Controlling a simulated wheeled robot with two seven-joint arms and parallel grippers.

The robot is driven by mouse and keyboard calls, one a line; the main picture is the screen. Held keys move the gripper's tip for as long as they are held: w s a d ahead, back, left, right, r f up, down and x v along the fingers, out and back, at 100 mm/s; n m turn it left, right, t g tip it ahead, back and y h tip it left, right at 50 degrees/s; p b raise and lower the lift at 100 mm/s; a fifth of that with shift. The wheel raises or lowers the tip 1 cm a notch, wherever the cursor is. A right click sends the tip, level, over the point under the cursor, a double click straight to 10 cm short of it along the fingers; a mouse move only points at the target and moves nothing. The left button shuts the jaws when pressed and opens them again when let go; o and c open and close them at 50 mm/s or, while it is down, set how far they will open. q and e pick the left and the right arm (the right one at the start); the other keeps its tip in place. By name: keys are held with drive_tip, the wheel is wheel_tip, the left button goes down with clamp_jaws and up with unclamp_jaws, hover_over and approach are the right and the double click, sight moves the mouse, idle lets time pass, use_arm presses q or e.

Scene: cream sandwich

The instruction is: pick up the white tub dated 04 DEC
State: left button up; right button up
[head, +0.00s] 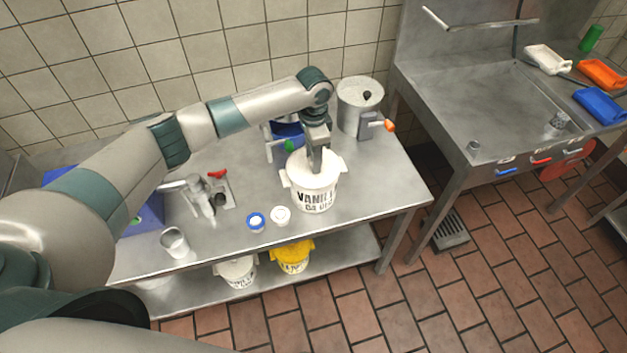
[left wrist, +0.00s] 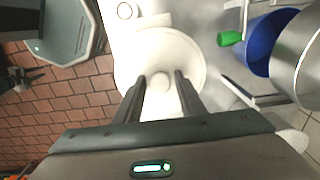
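In the left wrist view, the white lid (left wrist: 192,55) lies below the fingers. The two fingers (left wrist: 160,82) are apart, with a round lid knob (left wrist: 160,80) showing between them; I see no clear contact. A second white tub (head: 237,271) and a yellow tub (head: 293,257) sit on the lower shelf, their dates unreadable. My right gripper is not in view.
A metal beaker (head: 174,242) stands at the left. The table (head: 385,190) is clear at the right.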

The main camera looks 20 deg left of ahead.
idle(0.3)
use_arm(q)
clamp_jaws()
drive_tip(key=shift+r, duration=0.1)
